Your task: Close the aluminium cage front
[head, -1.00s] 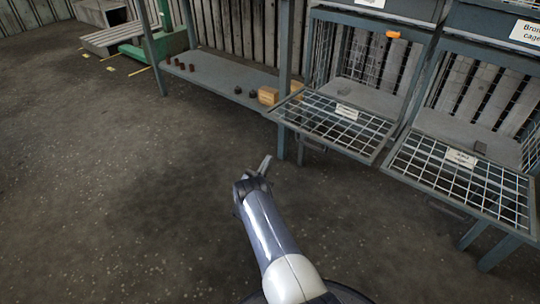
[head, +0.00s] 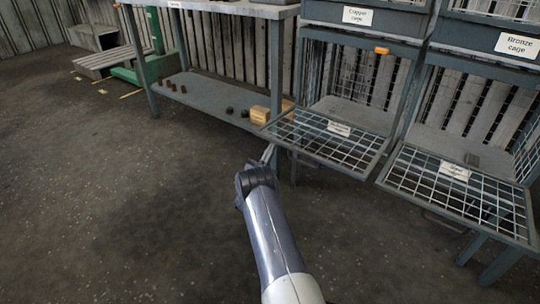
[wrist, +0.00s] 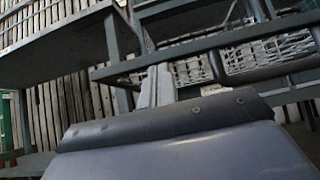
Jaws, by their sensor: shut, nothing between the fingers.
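Two lower cage fronts are folded down open, nearly level. The left mesh front (head: 300,137) has a white label (head: 339,128), and the right mesh front (head: 430,185) has another (head: 455,172). Both labels are too small to read surely, so I cannot tell which one is the aluminium cage. My gripper (head: 268,153) is shut and empty, just in front of and below the left front's near left corner; touching is unclear. In the wrist view, my gripper's fingers (wrist: 155,86) point up toward a grey frame bar (wrist: 215,43) with mesh behind it.
Above are cages labelled Copper cage (head: 370,16) and Bronze cage (head: 520,44). A bench (head: 210,96) at left carries dark cylinders and a wooden block (head: 260,114) on its lower shelf. An orange piece (head: 382,51) sits on the left frame.

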